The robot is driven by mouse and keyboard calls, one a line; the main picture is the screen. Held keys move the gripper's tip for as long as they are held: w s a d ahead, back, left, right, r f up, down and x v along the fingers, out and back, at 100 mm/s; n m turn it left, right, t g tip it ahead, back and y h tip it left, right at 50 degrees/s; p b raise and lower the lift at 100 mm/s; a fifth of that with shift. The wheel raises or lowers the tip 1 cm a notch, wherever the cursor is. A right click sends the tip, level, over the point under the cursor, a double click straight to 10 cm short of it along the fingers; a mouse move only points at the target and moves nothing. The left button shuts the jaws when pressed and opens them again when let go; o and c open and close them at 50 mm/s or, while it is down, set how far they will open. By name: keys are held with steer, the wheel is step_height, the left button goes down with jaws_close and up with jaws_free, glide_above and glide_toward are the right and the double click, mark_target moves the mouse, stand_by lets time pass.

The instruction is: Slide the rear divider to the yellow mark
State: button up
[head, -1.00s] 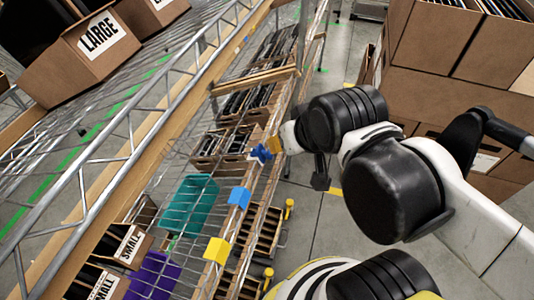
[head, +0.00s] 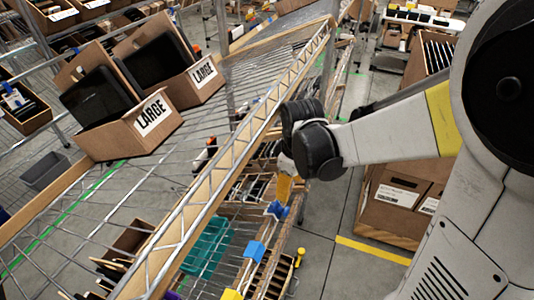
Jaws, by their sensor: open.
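My arm reaches in from the right of the head view, with its black wrist joint in front of the upper shelf's front beam. What looks like my gripper (head: 208,152) shows small, white, orange and black, left of the beam through the wire mesh; it is open, and its fingers are hard to make out. Yellow-orange (head: 284,188) and blue (head: 278,210) pieces sit on the lower rack's rail below my wrist. Another blue block (head: 254,252) and a yellow block (head: 231,295) sit farther down that rail. I cannot tell which part is the rear divider or which yellow thing is the mark.
Tilted LARGE cartons (head: 153,115) stand on the wire shelf at upper left. The wood-and-truss beam (head: 235,160) lies beside my wrist. A teal bin (head: 207,247) sits below. Brown cartons (head: 393,203) stand at right; a yellow floor stripe (head: 373,250) crosses clear floor.

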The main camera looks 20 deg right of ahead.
mark_target(287, 209)
steer(key=f+n, duration=0.1)
steer(key=w+f+g+p, duration=0.1)
steer(key=f, duration=0.1)
steer(key=shift+d+f+n, duration=0.1)
steer(key=shift+n, duration=0.3)
step_height(287, 209, down, 11)
steer(key=b, duration=0.4)
steer(key=shift+r, duration=0.2)
jaws_close()
